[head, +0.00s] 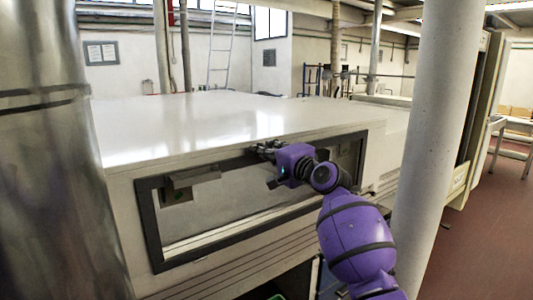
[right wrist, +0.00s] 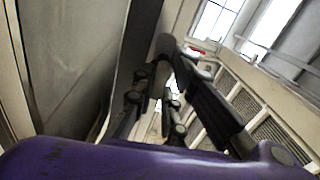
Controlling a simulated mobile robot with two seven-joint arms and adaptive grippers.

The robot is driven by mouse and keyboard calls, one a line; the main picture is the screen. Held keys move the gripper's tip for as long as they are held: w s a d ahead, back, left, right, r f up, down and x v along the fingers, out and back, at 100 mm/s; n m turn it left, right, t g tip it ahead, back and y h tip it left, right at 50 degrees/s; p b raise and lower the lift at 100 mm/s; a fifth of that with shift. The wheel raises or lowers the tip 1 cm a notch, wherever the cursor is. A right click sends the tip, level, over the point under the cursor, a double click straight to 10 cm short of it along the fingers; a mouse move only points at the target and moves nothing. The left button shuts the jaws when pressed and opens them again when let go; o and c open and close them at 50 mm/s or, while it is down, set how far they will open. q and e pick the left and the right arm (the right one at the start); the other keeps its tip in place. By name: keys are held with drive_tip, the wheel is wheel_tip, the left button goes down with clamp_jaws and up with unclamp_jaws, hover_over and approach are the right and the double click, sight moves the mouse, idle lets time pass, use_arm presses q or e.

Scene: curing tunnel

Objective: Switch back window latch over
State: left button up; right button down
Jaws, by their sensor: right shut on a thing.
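The long white tunnel housing (head: 230,120) has a side window (head: 235,200) with a dark frame. My right gripper (head: 265,149) is at the top edge of this frame, right of its middle. It is shut on the back window latch, which is mostly hidden by the fingers in the head view. In the right wrist view the dark fingers (right wrist: 165,85) close around a dark, rounded piece (right wrist: 165,45) beside the frame. A grey latch-like part (head: 192,178) sits at the window's upper left, apart from the gripper. My left gripper is not in view.
A thick pale column (head: 440,150) stands close to the right of my right arm. A shiny metal cylinder (head: 60,170) blocks the left side. The top of the housing is bare. Open red floor (head: 490,240) lies at the right.

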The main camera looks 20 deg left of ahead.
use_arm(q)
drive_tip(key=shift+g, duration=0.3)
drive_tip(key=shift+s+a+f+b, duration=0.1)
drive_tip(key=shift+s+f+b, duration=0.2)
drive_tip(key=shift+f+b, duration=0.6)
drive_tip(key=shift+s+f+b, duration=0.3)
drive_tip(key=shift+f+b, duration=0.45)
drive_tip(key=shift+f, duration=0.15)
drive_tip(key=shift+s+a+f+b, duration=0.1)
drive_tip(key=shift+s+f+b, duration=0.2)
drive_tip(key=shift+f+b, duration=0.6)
use_arm(e)
drive_tip(key=shift+r+n, duration=0.1)
drive_tip(key=shift+n, duration=8.2)
drive_tip(key=c, duration=1.8)
unclamp_jaws()
drive_tip(key=shift+o, duration=0.2)
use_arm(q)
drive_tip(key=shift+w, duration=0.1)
use_arm(e)
drive_tip(key=v, duration=1.2)
